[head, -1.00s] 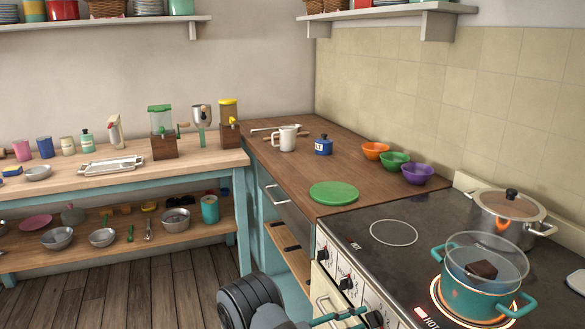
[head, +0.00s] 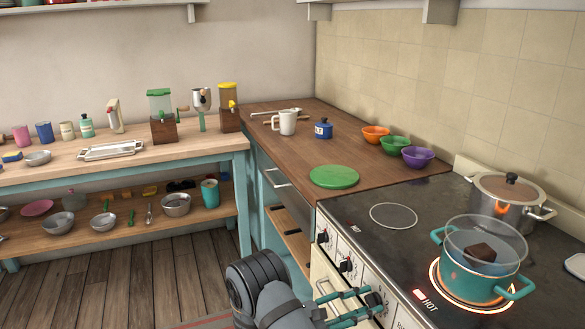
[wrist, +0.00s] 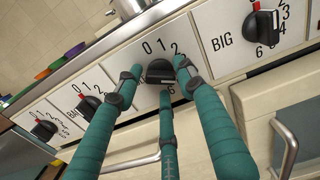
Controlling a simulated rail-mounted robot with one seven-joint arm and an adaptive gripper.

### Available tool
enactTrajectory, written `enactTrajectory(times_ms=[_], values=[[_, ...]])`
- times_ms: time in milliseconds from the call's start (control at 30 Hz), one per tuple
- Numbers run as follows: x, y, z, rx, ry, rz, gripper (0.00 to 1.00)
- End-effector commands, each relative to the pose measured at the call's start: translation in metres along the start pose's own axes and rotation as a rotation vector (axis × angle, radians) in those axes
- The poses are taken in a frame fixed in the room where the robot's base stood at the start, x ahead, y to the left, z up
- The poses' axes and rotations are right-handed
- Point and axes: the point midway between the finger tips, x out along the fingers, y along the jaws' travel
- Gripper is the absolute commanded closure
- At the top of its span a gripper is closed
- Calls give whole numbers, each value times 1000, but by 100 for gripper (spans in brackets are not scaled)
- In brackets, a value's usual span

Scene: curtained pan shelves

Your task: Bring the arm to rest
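My gripper (head: 365,303) is low at the stove's front panel. In the wrist view its three teal fingers (wrist: 157,74) stand spread around a black stove knob (wrist: 160,71), with small gaps beside the two outer tips. Nothing is lifted in them. The knob is partly hidden, and its setting cannot be read. My grey wrist and dark arm link come in from the bottom of the head view.
The stove (head: 352,215) fills the right. A teal pot (head: 470,275) with a clear bowl and brown block sits on a glowing burner marked HOT. A steel pot (head: 508,203) stands behind. Oven handle (wrist: 286,148) lies close to the fingers. Floor (head: 120,275) at left is clear.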

Motion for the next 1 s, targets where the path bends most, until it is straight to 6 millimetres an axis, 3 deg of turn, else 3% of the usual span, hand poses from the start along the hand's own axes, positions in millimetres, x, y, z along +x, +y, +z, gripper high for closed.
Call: enactTrajectory(times_ms=[133,433,667,800,1000], values=[[-4,0,1,-187,-1,2,61],[-72,0,3,-208,-1,1,61],[-80,-6,-6,135,11,-51,61],[-97,0,-10,220,10,-26,61],[-96,3,-6,211,3,4,61]])
